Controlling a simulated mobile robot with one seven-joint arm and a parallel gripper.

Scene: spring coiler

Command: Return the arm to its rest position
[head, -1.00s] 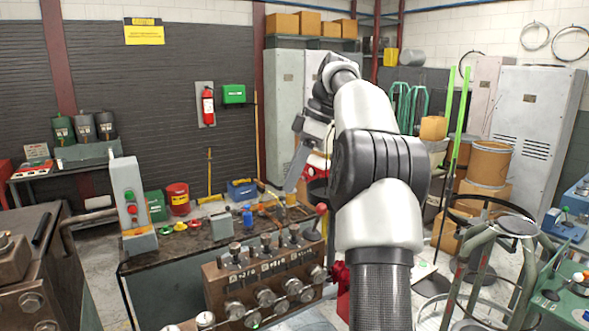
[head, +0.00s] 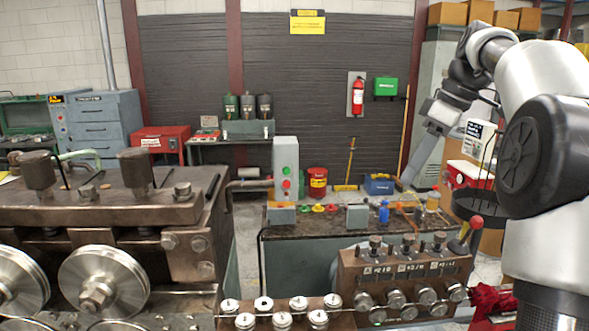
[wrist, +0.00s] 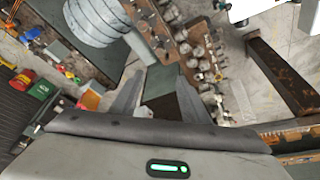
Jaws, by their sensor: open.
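My arm (head: 545,160) rises along the right side of the head view and bends down at the wrist. My gripper (head: 408,172) hangs from it, pointing down, in front of the far right end of the dark workbench (head: 300,242) in that view. In the wrist view my gripper (wrist: 160,78) shows two grey fingers spread apart with nothing between them. Below them lie the floor, the bench edge and machine parts. The fingers touch nothing that I can see.
The spring coiler (head: 110,215) with its large rollers fills the left foreground. A roller block (head: 400,262) with a red-knobbed lever stands at the bench front. A blue bottle (head: 384,212) and a control box (head: 286,170) are on the bench. A red-and-white cooler (head: 468,174) stands behind.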

